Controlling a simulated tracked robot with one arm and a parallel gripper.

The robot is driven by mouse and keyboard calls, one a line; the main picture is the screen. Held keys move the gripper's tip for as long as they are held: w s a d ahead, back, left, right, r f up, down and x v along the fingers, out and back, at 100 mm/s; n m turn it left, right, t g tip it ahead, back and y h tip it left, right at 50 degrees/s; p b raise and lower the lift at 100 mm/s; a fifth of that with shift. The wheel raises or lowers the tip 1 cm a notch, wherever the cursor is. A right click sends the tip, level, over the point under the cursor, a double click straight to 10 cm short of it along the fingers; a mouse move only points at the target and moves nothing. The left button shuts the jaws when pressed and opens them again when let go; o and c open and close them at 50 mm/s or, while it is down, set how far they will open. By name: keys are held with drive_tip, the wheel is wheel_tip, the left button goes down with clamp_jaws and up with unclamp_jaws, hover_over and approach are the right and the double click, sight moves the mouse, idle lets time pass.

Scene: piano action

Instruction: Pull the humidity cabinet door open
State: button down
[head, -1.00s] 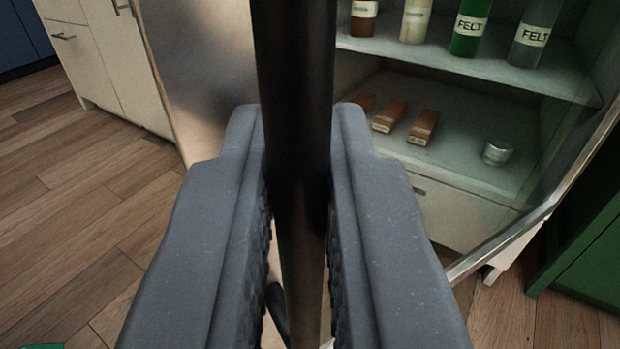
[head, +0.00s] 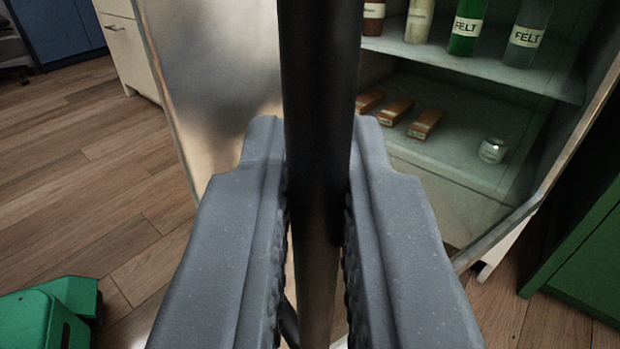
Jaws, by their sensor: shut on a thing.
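My gripper (head: 317,130) is shut on a dark upright bar handle (head: 318,60), which runs between its two grey fingers. The handle belongs to the humidity cabinet door (head: 496,234), whose pale metal edge slants up to the right. A brushed, reflective panel (head: 210,75) shows left of the handle. Behind, the cabinet interior (head: 455,110) shows shelves with labelled bottles (head: 466,28), several small brown blocks (head: 425,124) and a small jar (head: 492,150). My fingers and the handle hide the middle. I cannot tell exactly how far the door is open.
A green cabinet (head: 585,255) stands close at the right. A green object (head: 50,310) lies on the wooden floor (head: 90,170) at lower left. A cream cabinet (head: 127,50) and a blue one (head: 65,35) stand at the back left. The floor at left is largely clear.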

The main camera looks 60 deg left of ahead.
drive_tip(key=shift+w+d, duration=0.1)
drive_tip(key=shift+d, duration=0.85)
drive_tip(key=shift+d, duration=0.1)
drive_tip(key=c, duration=1.6)
unclamp_jaws()
drive_tip(key=shift+c, duration=0.2)
drive_tip(key=shift+w, duration=0.1)
drive_tip(key=shift+r, duration=0.1)
